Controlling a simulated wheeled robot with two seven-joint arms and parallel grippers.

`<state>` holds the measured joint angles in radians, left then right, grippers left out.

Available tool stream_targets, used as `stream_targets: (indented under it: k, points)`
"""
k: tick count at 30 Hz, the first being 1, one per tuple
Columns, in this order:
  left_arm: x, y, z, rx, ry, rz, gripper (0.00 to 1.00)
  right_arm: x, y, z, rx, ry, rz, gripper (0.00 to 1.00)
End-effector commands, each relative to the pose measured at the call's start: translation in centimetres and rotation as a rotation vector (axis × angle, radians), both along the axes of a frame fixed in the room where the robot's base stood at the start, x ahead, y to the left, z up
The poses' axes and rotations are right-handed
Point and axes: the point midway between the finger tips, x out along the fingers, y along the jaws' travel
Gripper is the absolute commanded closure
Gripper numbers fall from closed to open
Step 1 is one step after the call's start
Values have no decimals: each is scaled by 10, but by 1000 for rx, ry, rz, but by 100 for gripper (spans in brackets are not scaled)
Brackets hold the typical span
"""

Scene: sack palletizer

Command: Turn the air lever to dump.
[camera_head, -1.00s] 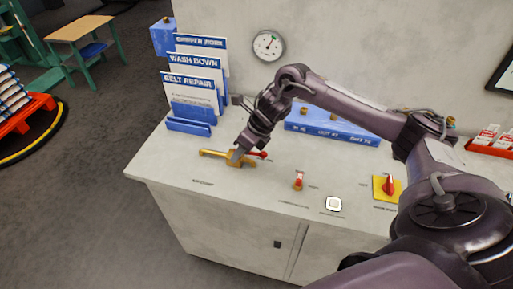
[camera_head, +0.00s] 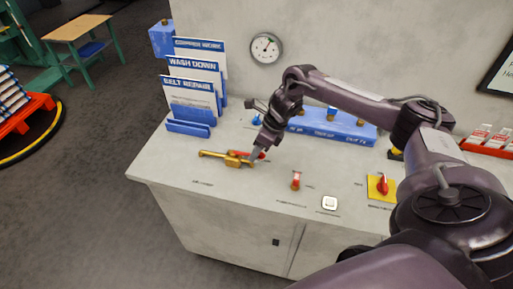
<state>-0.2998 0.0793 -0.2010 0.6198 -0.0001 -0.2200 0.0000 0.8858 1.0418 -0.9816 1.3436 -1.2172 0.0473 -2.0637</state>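The air lever (camera_head: 228,158) is a brass fitting lying along the grey cabinet's top, left of the middle, with a red-ended handle at its right end. My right gripper (camera_head: 254,157) points down at that right end, close beside the red tip (camera_head: 262,155), and hides part of it. I cannot tell whether the fingers touch the handle or whether they are open or shut. The label in front of the fitting (camera_head: 203,183) is too small to read. My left gripper is not in view.
On the cabinet top (camera_head: 165,170) are a red-handled switch (camera_head: 296,181), a white button (camera_head: 330,203) and a yellow plate with a red knob (camera_head: 381,188). Behind stand a card rack (camera_head: 188,128) and a blue tagged block (camera_head: 335,127). A round gauge (camera_head: 266,48) hangs on the wall.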

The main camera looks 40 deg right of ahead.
Motion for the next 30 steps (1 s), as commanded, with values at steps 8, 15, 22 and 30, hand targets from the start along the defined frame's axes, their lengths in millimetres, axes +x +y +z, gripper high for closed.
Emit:
stream_targets:
  k: [8,15,22,30]
  points:
    - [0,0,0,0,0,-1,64,0,0,-1,0,0,0,75]
    - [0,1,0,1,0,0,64,0,0,-1,0,0,0,100]
    - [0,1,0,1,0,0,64,0,0,-1,0,0,0,100]
    - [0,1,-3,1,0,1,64,3,10,-2,-1,-2,-27,100]
